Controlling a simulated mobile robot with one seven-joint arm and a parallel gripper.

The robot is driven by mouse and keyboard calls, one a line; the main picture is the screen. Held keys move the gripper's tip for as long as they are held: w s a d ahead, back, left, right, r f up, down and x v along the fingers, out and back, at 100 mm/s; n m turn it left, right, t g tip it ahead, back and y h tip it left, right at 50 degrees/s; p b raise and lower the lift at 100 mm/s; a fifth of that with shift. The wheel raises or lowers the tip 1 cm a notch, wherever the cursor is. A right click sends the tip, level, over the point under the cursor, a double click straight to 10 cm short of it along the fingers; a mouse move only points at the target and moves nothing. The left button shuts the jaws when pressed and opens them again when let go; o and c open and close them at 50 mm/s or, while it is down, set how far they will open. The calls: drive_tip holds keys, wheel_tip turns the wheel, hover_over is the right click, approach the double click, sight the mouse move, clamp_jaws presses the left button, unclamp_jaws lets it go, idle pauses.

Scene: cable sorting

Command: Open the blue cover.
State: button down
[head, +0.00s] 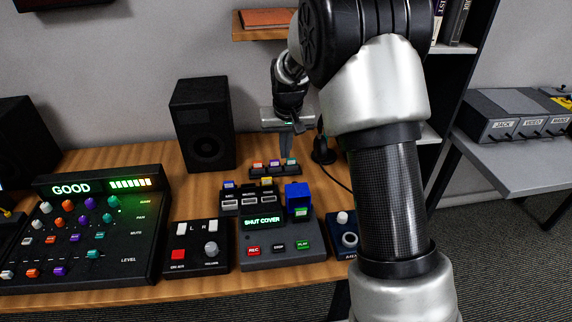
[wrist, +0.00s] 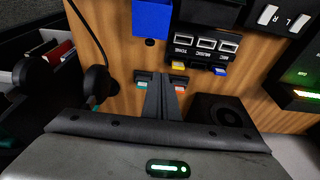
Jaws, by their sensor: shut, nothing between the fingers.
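The blue cover (head: 297,194) is a boxy blue piece at the right rear of the dark console (head: 280,234), whose green display reads "SHUT COVER". A green-topped plug (head: 301,212) shows just in front of it. I cannot tell for sure whether the cover is raised or down. In the wrist view the cover (wrist: 152,18) is at the top edge, partly cut off. My gripper (head: 286,154) is shut and empty, pointing down above the small plug rack (head: 274,169), behind the cover and apart from it. Its fingers (wrist: 160,92) also show in the wrist view.
A socket block (head: 250,200) with several coloured plugs stands left of the cover. A mixer (head: 85,235) and a switch box (head: 196,246) are further left. A speaker (head: 203,125) stands behind. A small knob box (head: 343,238) and a black cable are on the right.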

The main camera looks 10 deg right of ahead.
sight(297, 195)
wheel_tip(297, 195, down, 8)
drive_tip(key=s+b, duration=0.1)
drive_tip(key=s, duration=0.1)
drive_tip(key=shift+f, duration=0.15)
idle(0.4)
